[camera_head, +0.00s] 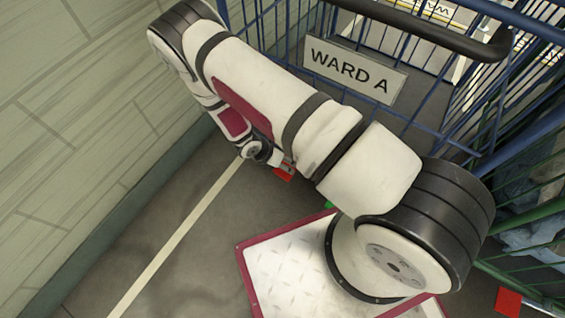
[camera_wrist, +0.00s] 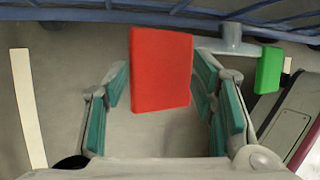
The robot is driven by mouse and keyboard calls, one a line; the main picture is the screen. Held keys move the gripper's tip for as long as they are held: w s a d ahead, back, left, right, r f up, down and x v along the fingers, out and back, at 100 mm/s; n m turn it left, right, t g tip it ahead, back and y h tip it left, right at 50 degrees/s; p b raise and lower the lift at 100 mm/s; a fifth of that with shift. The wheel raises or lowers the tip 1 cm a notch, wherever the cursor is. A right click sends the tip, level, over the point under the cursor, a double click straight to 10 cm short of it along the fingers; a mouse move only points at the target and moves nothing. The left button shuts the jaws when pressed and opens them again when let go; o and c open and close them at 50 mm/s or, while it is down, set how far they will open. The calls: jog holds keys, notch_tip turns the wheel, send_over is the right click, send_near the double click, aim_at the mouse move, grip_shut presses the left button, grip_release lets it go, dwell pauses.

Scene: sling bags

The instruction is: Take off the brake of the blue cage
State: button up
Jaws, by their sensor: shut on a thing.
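The blue cage (camera_head: 497,15) stands beyond my arm in the head view, with a "WARD A" sign (camera_head: 354,70) on it. Its lower blue rail (camera_wrist: 140,16) crosses the top of the wrist view. A red pedal (camera_wrist: 162,68) sticks out below the rail; it also shows in the head view (camera_head: 285,172). A green pedal (camera_wrist: 269,70) sits to its right on a grey bar and is partly visible in the head view (camera_head: 330,204).
A block wall (camera_head: 70,100) runs along the left, with a pale floor line (camera_head: 180,235) beside it. A green cage (camera_head: 530,210) with bluish bags (camera_head: 530,235) and another red pedal (camera_head: 508,302) stands at the right. Floor between wall and cage is clear.

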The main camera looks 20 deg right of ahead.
jog(key=shift+s+d+f+h, duration=0.15)
jog(key=shift+s+d+h, duration=0.15)
jog(key=shift+s+d, duration=0.8)
jog(key=o, duration=1.8)
jog(key=shift+s, duration=0.1)
jog(key=shift+o, duration=0.2)
jog(key=shift+a, duration=0.4)
jog(key=shift+s+a+r+p, duration=0.15)
jog(key=shift+s+r+p, duration=0.1)
jog(key=shift+r+p, duration=0.55)
jog(key=shift+s+a+r+p, duration=0.15)
jog(key=shift+s+r+p, duration=0.1)
jog(key=shift+r+p, duration=0.5)
jog(key=s+a+r+p, duration=0.2)
jog(key=s+r+p, duration=0.2)
jog(key=r+p, duration=0.5)
jog(key=shift+p+v, duration=0.35)
jog(key=shift+v, duration=0.85)
jog(key=shift+s+d+r, duration=0.1)
jog(key=shift+s+d, duration=0.1)
